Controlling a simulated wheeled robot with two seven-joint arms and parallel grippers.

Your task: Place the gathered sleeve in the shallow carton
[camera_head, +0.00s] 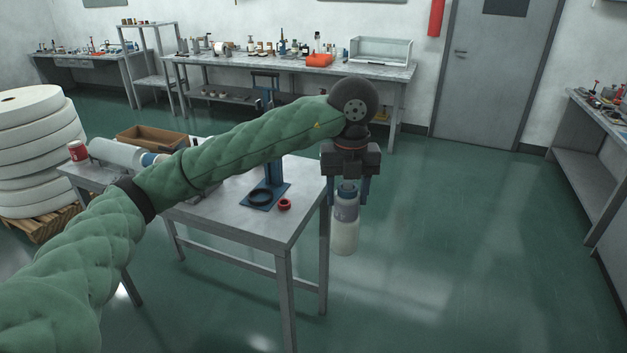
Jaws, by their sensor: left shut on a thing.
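My left gripper (348,190) points down beyond the right end of the near table. It is shut on a pale, translucent, bottle-like cylinder with a grey-blue band, which looks like the gathered sleeve (345,235). The sleeve hangs upright between the fingers, its lower part below tabletop height with floor behind it. The shallow carton (150,136) is brown and open, at the far left of the near table. My left arm crosses in front of the table and hides part of it. My right gripper is not in view.
The near grey table (235,215) bears a blue stand (273,170), a black ring (260,198), a small red ring (284,204), a white roll (115,154) and a red-and-white tub (78,151). Large white rolls (38,150) stand on a pallet at left. Floor at right is clear.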

